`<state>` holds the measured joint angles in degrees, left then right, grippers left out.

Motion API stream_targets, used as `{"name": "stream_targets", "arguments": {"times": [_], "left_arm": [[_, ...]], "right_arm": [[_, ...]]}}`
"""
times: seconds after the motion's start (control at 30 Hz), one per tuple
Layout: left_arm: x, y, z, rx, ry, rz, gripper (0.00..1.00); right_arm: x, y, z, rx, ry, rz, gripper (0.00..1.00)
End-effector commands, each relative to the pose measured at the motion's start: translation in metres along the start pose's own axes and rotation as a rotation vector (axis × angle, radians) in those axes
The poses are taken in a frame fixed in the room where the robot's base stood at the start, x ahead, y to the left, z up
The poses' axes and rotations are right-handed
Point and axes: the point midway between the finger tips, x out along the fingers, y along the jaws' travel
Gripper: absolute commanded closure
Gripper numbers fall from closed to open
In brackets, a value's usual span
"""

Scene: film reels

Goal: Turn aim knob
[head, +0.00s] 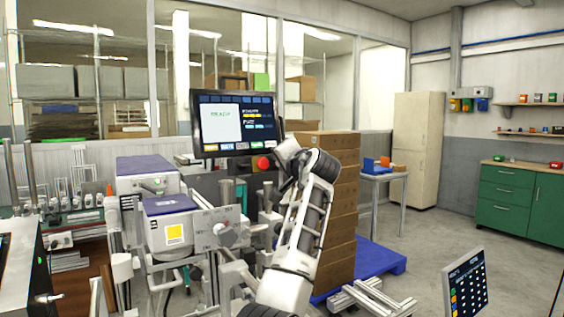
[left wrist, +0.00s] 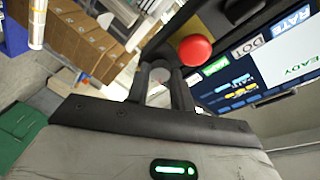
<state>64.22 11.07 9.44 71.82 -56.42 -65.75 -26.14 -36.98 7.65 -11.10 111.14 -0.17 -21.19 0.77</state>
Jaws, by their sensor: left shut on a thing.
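My left arm (head: 305,225) reaches up from the bottom middle of the head view to the right side of the machine, just below the screen. In the left wrist view my left gripper (left wrist: 160,88) is shut on a small grey round knob (left wrist: 160,73), with one finger on each side of it. The knob sits close to the red button and the screen. In the head view the arm hides the fingertips and the held knob. My right gripper is not in view.
A screen (head: 236,112) and a red stop button (head: 262,163) are close to my left gripper; the button also shows in the left wrist view (left wrist: 195,50). Stacked brown boxes (head: 340,190) stand on a blue pallet (head: 385,257) behind the arm. Open floor lies to the right.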

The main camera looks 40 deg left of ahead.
Motion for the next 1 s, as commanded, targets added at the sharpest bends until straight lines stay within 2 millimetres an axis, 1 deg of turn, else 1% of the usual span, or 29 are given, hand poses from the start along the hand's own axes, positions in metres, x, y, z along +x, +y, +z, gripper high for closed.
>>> {"name": "stream_targets", "arguments": {"times": [0.47, 0.5, 0.53, 0.87, 0.97, 1.0], "left_arm": [[0.000, 0.001, 0.000, 0.017, -0.001, 0.005, 1.00], [0.000, 0.001, 0.000, 0.017, -0.001, 0.005, 0.74], [0.000, 0.001, 0.000, 0.017, -0.001, 0.005, 0.68], [-0.002, 0.001, 0.000, 0.016, 0.000, 0.004, 0.68], [-0.011, 0.002, 0.000, 0.014, 0.002, 0.004, 0.68], [-0.017, 0.003, 0.000, 0.014, 0.003, 0.004, 0.68]], "right_arm": [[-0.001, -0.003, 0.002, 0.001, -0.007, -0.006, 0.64], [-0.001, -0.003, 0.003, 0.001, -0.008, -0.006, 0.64], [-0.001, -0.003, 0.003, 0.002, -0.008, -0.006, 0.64], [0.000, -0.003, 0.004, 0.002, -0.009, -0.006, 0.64], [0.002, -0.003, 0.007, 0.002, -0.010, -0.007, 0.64], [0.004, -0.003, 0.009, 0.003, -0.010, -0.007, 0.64]]}}
